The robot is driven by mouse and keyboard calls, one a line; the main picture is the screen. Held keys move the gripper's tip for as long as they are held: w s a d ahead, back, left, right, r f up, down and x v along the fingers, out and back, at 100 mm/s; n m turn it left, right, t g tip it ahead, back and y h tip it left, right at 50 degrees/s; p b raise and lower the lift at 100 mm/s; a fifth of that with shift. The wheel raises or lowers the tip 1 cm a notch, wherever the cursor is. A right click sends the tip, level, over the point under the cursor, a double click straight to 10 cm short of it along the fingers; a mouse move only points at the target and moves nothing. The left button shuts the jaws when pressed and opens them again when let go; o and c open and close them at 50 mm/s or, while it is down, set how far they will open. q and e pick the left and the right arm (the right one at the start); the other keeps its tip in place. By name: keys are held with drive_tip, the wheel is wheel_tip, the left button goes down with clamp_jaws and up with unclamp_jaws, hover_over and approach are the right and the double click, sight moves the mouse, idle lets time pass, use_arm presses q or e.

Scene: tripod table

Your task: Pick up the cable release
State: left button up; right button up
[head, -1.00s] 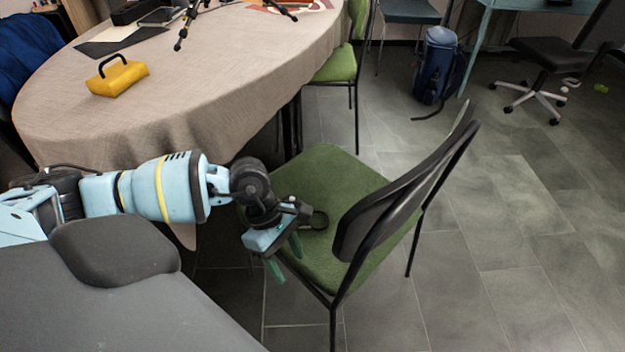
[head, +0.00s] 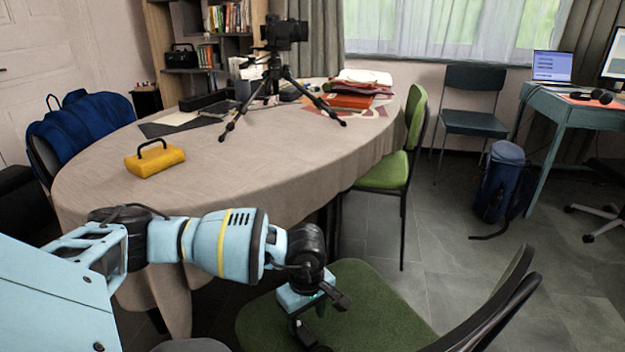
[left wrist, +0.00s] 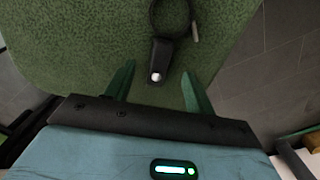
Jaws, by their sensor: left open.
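The cable release (left wrist: 162,56), a small black grip with a pale round button and a looped black cord, lies on the green chair seat (left wrist: 75,40) in the left wrist view. The open fingers of my left gripper (left wrist: 157,74) point at it, with the button end of the grip between the fingertips in the picture. I cannot tell whether they touch it. In the head view my left gripper (head: 298,326) is low over the green seat (head: 375,305), largely hidden by its own wrist. My right gripper does not show.
The chair's dark backrest (head: 490,310) stands to the right of my gripper. The round table (head: 225,185) is behind and left, bearing a yellow case (head: 155,162) and a camera on a tripod (head: 283,75). A blue backpack (head: 500,180) stands on the floor.

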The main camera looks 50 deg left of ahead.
sight(306, 335)
use_arm(q)
drive_tip(key=shift+f, duration=0.85)
wheel_tip(306, 335, down, 5)
drive_tip(key=shift+s+r+b, duration=0.1)
drive_tip(key=shift+r+b, duration=0.05)
drive_tip(key=shift+b, duration=0.7)
drive_tip(key=shift+r, duration=0.1)
drive_tip(key=c, duration=1.1)
drive_tip(key=shift+o, duration=0.2)
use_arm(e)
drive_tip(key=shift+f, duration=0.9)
